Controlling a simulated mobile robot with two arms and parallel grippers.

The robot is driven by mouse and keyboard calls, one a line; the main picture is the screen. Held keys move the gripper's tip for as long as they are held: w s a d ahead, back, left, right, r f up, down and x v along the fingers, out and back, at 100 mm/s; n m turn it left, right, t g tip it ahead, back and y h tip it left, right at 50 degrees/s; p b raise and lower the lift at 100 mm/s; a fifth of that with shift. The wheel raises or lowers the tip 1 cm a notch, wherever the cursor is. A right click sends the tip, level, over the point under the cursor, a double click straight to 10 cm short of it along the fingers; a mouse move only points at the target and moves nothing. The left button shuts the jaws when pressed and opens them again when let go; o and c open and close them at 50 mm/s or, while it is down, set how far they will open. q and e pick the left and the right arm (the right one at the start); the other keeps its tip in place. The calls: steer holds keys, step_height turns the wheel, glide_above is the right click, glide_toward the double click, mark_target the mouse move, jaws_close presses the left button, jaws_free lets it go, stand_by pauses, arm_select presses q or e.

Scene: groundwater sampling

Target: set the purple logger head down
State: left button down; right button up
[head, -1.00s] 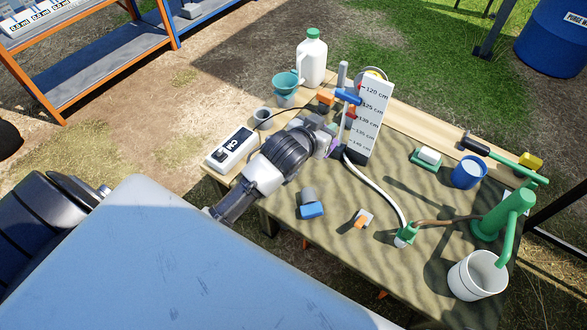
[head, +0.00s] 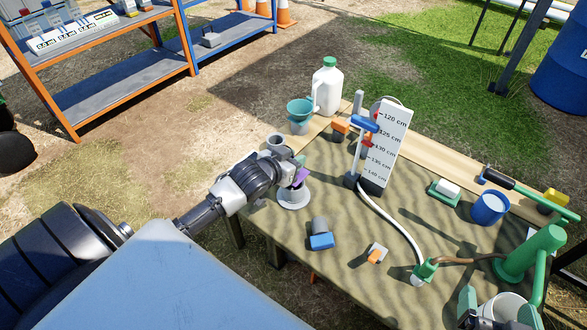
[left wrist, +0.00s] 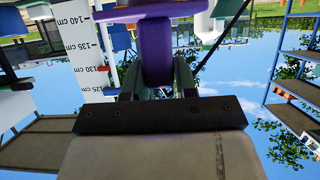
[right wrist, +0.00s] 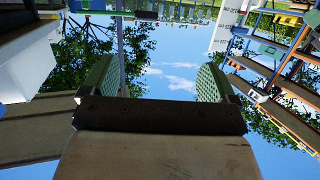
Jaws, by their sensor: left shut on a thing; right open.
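The purple logger head (head: 301,176) is in my left gripper (head: 296,169), at the table's left side. In the left wrist view the purple part (left wrist: 156,50) sits upright between the two fingers (left wrist: 158,82). In the head view it is just above or at a pale round stand (head: 293,197); I cannot tell whether they touch. The gripper hides part of the head. My right gripper (head: 497,312) is open at the bottom right, its green pads spread in front of the white bucket (head: 502,308). The right wrist view shows nothing between its fingers (right wrist: 157,85).
The depth board (head: 390,140) stands behind, with a white hose (head: 395,220) running forward. A blue-and-grey part (head: 321,235) and an orange-and-white part (head: 377,253) lie in front. A teal funnel (head: 300,109) and white jug (head: 327,86) stand at the back. A green pump (head: 530,255) is right.

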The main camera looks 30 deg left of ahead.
arm_select(q)
step_height(320, 180, down, 3)
steer(key=shift+r+b, duration=0.15)
steer(key=shift+b, duration=0.45)
arm_select(e)
steer(key=shift+w+a+r+t+y, duration=0.15)
steer(key=shift+a+r+t+y, duration=0.1)
steer(key=shift+r+t, duration=0.45)
steer(key=shift+w+a+r+t+y, duration=0.1)
steer(key=shift+r+t+y, duration=0.1)
steer(key=shift+r+t, duration=0.45)
steer(key=shift+w+a+r+t+y, duration=0.15)
steer(key=shift+a+r+t+y, duration=0.1)
steer(key=shift+r+t, duration=0.45)
arm_select(q)
steer(key=shift+f, duration=0.3)
arm_select(e)
steer(key=shift+r, duration=0.1)
arm_select(q)
steer(key=c, duration=0.9)
jaws_free()
